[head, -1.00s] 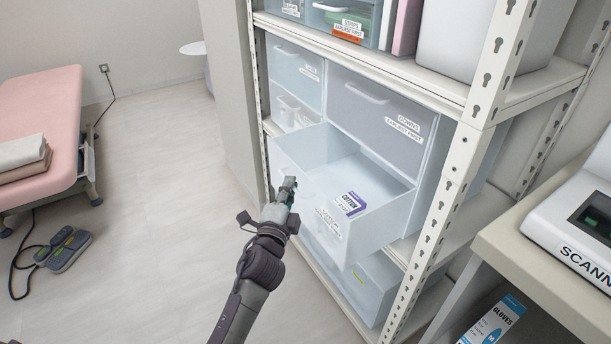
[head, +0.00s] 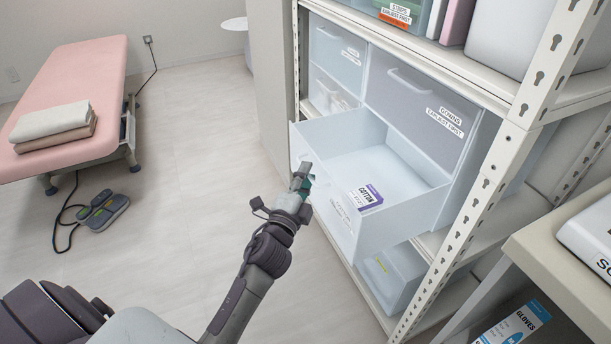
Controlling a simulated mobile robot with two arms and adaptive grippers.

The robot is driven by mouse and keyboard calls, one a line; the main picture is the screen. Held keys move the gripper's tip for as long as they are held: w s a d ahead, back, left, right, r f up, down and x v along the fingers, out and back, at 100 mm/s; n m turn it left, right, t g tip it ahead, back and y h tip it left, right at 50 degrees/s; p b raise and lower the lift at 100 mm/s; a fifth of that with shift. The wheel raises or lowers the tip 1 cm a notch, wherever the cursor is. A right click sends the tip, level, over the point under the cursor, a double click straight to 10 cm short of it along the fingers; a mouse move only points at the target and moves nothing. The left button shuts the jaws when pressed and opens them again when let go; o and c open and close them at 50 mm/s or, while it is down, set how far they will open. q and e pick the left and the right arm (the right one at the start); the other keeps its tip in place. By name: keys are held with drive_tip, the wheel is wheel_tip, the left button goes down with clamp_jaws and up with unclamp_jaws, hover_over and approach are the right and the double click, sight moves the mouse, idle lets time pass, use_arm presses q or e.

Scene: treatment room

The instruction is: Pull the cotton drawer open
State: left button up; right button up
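The cotton drawer (head: 408,204) is a translucent pale box pulled well out of the shelving unit. A white and purple cotton pack (head: 366,196) lies inside it near the front; the rest of the drawer floor looks bare. My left gripper (head: 303,174) is at the left part of the drawer's front panel, where the handle would be. Its fingers look close together, but the handle is hidden behind them, so I cannot tell whether they are shut on it. My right gripper is not in view.
A closed gowns drawer (head: 405,100) sits above the open one, and another drawer (head: 391,275) below. A white shelf post (head: 478,215) and a side table (head: 575,245) stand right. A pink couch (head: 80,85) and foot pedal (head: 103,211) are left. Floor between is clear.

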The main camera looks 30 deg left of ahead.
use_arm(q)
drive_tip(key=s+d+f, duration=0.1)
drive_tip(key=s, duration=1)
drive_tip(key=shift+s+d+f, duration=0.25)
drive_tip(key=shift+s, duration=0.15)
